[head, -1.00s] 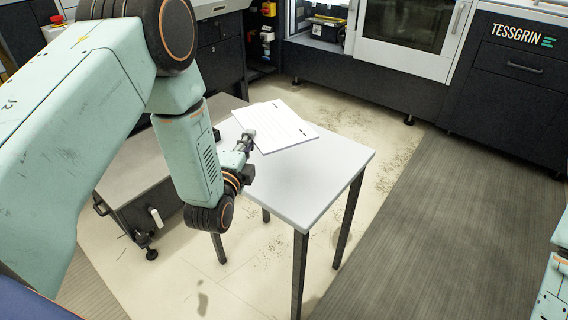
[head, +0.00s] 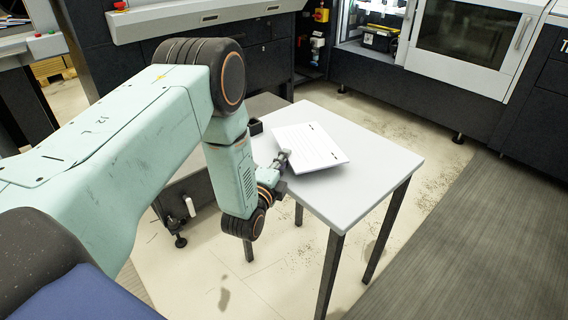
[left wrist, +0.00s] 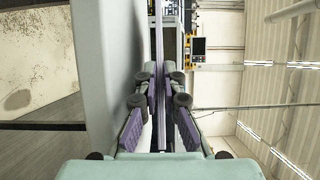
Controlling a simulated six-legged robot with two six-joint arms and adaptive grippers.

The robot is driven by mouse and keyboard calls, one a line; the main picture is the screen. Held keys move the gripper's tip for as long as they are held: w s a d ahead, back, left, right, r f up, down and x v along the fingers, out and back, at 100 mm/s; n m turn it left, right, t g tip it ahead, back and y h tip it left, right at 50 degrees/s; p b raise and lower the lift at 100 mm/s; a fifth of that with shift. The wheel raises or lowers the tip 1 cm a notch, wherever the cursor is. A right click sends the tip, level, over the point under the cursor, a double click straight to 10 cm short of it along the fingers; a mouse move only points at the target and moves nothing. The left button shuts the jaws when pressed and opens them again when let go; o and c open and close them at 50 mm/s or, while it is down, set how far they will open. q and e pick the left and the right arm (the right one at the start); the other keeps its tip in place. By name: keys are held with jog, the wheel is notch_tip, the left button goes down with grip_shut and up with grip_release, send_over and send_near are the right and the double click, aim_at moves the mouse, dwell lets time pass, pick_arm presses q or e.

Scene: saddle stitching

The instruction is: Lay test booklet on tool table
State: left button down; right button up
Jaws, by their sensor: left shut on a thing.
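The test booklet (head: 308,146) is a thin white sheet-like item with printed lines and two small dark marks along one edge. My left gripper (head: 284,160) is shut on its near-left edge. The booklet is nearly flat over the back-left part of the light grey tool table (head: 372,182). In the left wrist view the booklet (left wrist: 159,50) shows edge-on between the fingers, beside the table's grey surface (left wrist: 108,60), with a narrow gap that looks small. Whether any edge touches the table I cannot tell. My right gripper is out of view.
A low grey-topped unit (head: 190,190) stands left of the table. Dark machine cabinets (head: 445,95) line the back. The table's front and right parts are clear.

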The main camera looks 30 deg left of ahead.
pick_arm(q)
jog(key=shift+w+f, duration=0.2)
jog(key=shift+f, duration=0.05)
jog(key=shift+s+a, duration=0.1)
jog(key=shift+s, duration=0.05)
jog(key=shift+f, duration=0.35)
jog(key=shift+s+f+b, duration=0.1)
jog(key=shift+f+b, duration=0.05)
jog(key=shift+b, duration=0.15)
jog(key=c, duration=1.8)
grip_release()
jog(key=shift+f, duration=0.1)
jog(key=shift+r+p, duration=0.35)
jog(key=s+p, duration=0.1)
jog(key=s, duration=0.3)
jog(key=s+d+p, duration=0.1)
jog(key=s, duration=0.3)
jog(key=s+p, duration=0.1)
jog(key=s, duration=0.2)
jog(key=shift+s+d+r, duration=0.2)
jog(key=shift+s+r, duration=0.05)
jog(key=shift+s, duration=0.15)
